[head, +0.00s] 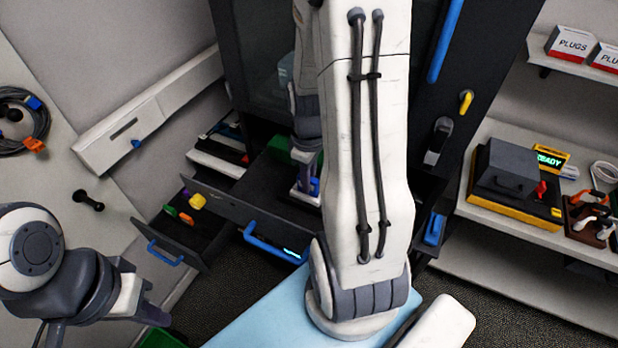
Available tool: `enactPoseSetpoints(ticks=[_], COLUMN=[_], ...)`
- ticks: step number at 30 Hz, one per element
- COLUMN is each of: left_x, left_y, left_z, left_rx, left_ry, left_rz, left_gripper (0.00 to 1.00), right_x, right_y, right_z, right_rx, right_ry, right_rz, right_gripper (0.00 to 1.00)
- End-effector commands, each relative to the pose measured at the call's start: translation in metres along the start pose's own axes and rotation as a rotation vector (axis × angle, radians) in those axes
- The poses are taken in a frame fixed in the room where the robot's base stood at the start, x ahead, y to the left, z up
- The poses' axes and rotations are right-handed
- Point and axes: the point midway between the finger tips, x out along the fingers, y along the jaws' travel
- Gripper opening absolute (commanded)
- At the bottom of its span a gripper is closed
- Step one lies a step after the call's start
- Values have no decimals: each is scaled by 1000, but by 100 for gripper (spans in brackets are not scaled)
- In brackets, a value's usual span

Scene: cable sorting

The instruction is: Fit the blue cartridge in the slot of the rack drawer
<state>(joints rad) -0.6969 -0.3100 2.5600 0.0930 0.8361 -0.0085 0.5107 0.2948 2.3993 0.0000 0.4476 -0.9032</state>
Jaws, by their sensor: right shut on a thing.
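The open rack drawer (232,212) is dark, with a blue handle (275,243) on its front. My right gripper (308,188) points down over the drawer's interior, partly hidden behind my own white arm. It is shut on a small blue piece, apparently the blue cartridge (314,187), of which only a little shows. The slot is hidden, so I cannot tell whether the cartridge touches it. My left gripper (158,304) is at the lower left, away from the drawer, with its fingers apart and nothing visible between them.
A second open drawer (200,250) at the left holds small orange, green and yellow pieces. A dark cabinet (250,50) stands behind. A coiled cable (40,118) hangs at the far left. Shelves at the right carry a yellow-black device (512,185) and PLUGS boxes (572,44).

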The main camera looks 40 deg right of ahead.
Motion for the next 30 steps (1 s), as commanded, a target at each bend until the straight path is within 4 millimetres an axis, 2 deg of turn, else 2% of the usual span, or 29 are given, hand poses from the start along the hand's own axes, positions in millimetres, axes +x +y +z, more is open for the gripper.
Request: enactPoseSetpoints(ticks=[25, 26, 28, 29, 30], left_x=[8, 9, 9, 9, 9], left_y=[-1, -1, -1, -1, -1], left_z=[0, 0, 0, 0, 0], left_rx=[0, 0, 0, 0, 0], left_ry=[0, 0, 0, 0, 0], left_rz=[0, 0, 0, 0, 0], left_gripper=[0, 0, 0, 0, 0], right_x=[12, 12, 12, 12, 12], right_y=[0, 0, 0, 0, 0], right_z=[0, 0, 0, 0, 0], right_rx=[0, 0, 0, 0, 0], right_ry=[0, 0, 0, 0, 0], right_rz=[0, 0, 0, 0, 0], right_gripper=[0, 25, 52, 57, 57])
